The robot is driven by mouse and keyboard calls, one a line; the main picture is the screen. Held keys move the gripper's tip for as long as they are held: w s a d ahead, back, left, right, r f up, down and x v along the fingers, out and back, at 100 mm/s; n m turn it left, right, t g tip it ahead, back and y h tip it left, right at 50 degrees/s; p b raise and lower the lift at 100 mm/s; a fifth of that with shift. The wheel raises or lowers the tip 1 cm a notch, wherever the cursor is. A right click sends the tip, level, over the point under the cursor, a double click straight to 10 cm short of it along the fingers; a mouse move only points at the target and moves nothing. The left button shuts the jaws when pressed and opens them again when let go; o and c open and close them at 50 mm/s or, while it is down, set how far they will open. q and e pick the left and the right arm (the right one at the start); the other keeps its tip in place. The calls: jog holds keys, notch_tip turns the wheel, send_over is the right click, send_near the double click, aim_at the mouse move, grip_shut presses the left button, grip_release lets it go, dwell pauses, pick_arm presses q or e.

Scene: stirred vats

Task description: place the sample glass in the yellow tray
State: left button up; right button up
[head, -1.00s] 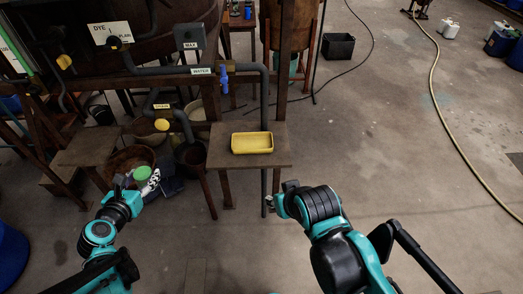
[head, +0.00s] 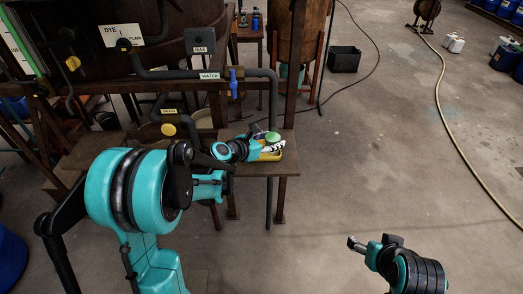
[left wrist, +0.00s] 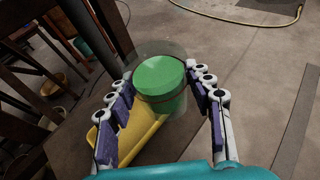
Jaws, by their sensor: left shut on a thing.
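The sample glass (left wrist: 162,88) is a clear cup with green content. My left gripper (left wrist: 160,95) is shut on it, with a finger on either side. In the head view the green of the glass (head: 272,137) shows at the left gripper (head: 268,146), over the yellow tray. The yellow tray (left wrist: 140,142) lies below the glass in the left wrist view; in the head view the gripper partly hides the tray (head: 266,157). I cannot tell whether the glass touches the tray. My right gripper (head: 355,244) is low at the lower right, away from both; its fingers are too small to read.
The tray stands on a small wooden table (head: 260,169). A post and a dark pipe (head: 273,100) rise close behind it, with a blue valve handle (head: 233,84) nearby. A black crate (head: 345,59) stands on the floor behind. The floor to the right is mostly clear.

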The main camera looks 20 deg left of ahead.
pick_arm(q)
jog(key=w+a+f+b, duration=0.1)
jog(key=w+a+f, duration=0.1)
jog(key=a, duration=0.1)
jog(key=w+a+f+b, duration=0.1)
jog(key=w+a+f, duration=0.2)
jog(key=shift+w+a+f, duration=0.1)
jog(key=shift+w+a, duration=0.05)
jog(key=shift+w, duration=0.1)
jog(key=shift+f+b, duration=1.15)
jog(key=shift+f, duration=0.7)
jog(key=shift+f, duration=0.2)
jog(key=o, duration=1.5)
jog(key=shift+r, duration=0.1)
